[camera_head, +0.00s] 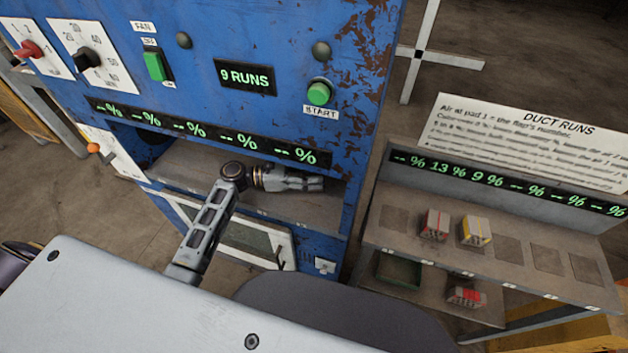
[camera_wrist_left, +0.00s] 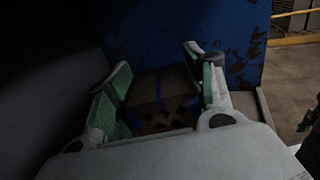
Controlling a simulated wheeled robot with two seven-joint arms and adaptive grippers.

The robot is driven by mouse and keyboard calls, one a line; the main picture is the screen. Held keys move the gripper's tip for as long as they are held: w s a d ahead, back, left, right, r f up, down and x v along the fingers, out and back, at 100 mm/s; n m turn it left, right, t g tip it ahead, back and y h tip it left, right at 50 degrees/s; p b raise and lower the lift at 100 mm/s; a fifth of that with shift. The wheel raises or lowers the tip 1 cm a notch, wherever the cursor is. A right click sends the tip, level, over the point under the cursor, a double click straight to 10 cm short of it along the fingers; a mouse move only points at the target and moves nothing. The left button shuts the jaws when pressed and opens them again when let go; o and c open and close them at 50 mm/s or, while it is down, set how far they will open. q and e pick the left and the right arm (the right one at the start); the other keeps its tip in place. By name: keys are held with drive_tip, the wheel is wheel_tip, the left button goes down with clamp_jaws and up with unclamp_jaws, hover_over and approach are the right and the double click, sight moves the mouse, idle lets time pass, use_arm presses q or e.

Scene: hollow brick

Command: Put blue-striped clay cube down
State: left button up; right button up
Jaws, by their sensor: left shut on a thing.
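My left gripper (camera_head: 312,183) reaches in from the left, inside the open bay of the blue machine (camera_head: 215,90), just above the bay's grey floor (camera_head: 188,178). In the left wrist view its green-padded fingers (camera_wrist_left: 164,84) stand on either side of the blue-striped clay cube (camera_wrist_left: 150,92), a dark brown block with blue lines and dark holes in its near face. The gripper is shut on the cube. The wrist view is too dark to tell whether the cube touches the bay floor. I cannot make out the cube in the head view. My right gripper is not in view.
A shelf stand (camera_head: 545,227) at the right has square pads, a red-and-grey block (camera_head: 435,224) and a yellow-and-red block (camera_head: 476,231). A lower shelf holds another red-marked block (camera_head: 466,296) and a green tray (camera_head: 398,271). The bay floor left of my gripper is clear.

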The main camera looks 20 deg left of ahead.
use_arm(q)
drive_tip(key=shift+f, duration=1.35)
drive_tip(key=shift+w+d+f, duration=0.1)
drive_tip(key=shift+d+f, duration=0.05)
drive_tip(key=shift+f, duration=0.4)
drive_tip(key=shift+f, duration=0.15)
drive_tip(key=o, duration=1)
drive_tip(key=shift+o, duration=0.2)
drive_tip(key=shift+b+v, duration=0.45)
drive_tip(key=shift+v, duration=3.35)
